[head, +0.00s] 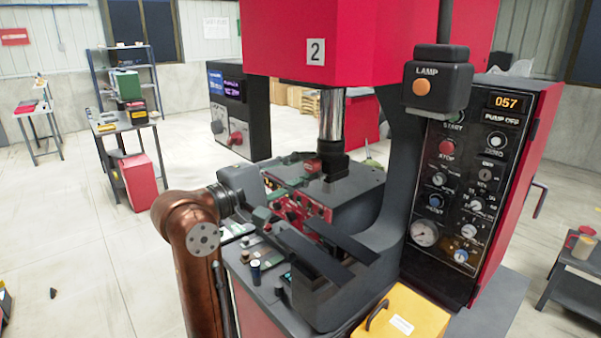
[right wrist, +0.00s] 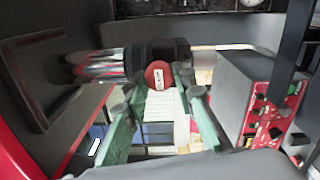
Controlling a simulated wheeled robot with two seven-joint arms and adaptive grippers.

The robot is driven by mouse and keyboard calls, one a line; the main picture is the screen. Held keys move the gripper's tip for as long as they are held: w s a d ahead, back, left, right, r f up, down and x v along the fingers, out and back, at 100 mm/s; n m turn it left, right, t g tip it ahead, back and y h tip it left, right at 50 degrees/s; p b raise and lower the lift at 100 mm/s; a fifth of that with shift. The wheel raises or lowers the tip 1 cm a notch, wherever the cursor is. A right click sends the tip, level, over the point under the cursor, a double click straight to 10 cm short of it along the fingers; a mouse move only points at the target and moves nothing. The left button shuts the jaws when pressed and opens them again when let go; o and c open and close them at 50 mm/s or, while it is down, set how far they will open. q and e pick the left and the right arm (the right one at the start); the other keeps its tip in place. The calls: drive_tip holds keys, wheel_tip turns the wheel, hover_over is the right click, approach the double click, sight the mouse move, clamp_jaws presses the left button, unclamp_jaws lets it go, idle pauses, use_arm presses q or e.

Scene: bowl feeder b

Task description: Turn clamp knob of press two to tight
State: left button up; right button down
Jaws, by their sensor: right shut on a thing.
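Press two, marked by a "2" plate (head: 316,51), has a red head and a chrome ram (head: 332,115) coming down to a dark collar (head: 333,160). In the right wrist view the red round clamp knob (right wrist: 158,74), with a small white label, sits on this collar beside the chrome ram (right wrist: 95,66). My right gripper (head: 306,168) reaches in from the left at the collar. In the right wrist view its green fingers (right wrist: 160,84) stand on both sides of the knob, shut on it. The exact contact is partly hidden. My left gripper is not in view.
A red-faced control box (head: 300,212) with several small knobs sits close below my gripper. The press control panel (head: 450,190) is on the right. A yellow case (head: 405,318) stands in front. Another dark panel (head: 238,110) stands behind. Open floor lies to the left.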

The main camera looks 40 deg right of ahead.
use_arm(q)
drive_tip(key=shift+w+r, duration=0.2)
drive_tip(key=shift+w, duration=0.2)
use_arm(e)
drive_tip(key=shift+m, duration=0.3)
drive_tip(key=c, duration=1.6)
unclamp_jaws()
drive_tip(key=s+a, duration=0.1)
drive_tip(key=a, duration=1.1)
drive_tip(key=shift+f, duration=0.2)
